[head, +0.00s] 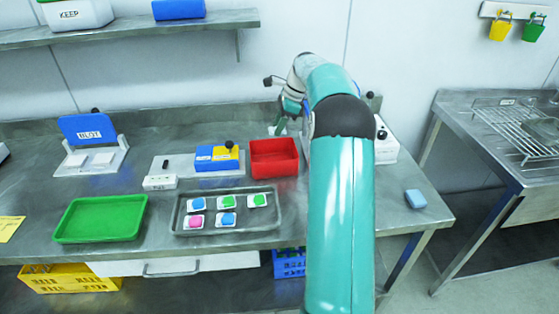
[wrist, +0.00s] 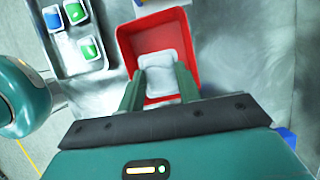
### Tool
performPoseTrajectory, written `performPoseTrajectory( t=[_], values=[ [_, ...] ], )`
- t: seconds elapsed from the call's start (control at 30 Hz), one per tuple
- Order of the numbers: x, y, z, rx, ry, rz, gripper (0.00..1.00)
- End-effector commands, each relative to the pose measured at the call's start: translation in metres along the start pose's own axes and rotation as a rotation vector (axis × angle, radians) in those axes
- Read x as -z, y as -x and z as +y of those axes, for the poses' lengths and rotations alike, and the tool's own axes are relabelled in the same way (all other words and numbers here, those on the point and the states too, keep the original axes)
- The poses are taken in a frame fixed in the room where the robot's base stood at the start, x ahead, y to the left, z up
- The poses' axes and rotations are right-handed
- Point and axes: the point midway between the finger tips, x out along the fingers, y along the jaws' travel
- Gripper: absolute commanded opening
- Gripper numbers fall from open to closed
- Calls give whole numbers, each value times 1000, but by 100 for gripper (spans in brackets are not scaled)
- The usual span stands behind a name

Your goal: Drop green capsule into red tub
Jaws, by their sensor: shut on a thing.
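The red tub (head: 274,158) stands open on the bench, right of centre in the head view. In the wrist view the tub (wrist: 128,45) lies beneath my fingers. My gripper (wrist: 158,88) is shut on a pale, whitish block (wrist: 158,72), which appears over the tub's opening. I see no green on this block, so I cannot tell its top colour. In the head view my gripper (head: 279,126) is at the tub's back edge, partly hidden by my arm. Two green-topped capsules (head: 228,202) lie in the metal tray; they also show in the wrist view (wrist: 88,48).
The metal tray (head: 180,231) also holds blue and pink capsules. A green tray (head: 100,219), a blue BLOT stand (head: 88,132) and a blue-and-yellow box (head: 217,158) stand to the left. A blue sponge-like block (head: 415,199) lies at the right, with clear bench around it.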

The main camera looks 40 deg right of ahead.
Motion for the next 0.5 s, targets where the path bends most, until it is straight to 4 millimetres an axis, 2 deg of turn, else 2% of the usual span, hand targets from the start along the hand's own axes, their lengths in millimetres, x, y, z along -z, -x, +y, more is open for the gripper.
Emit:
performPoseTrajectory(
  t=[0.27, 0.5],
  values=[
    [1, -10, 0, -2, 0, -1, 14],
    [11, -36, 0, -3, 0, -1, 14]
  ],
)
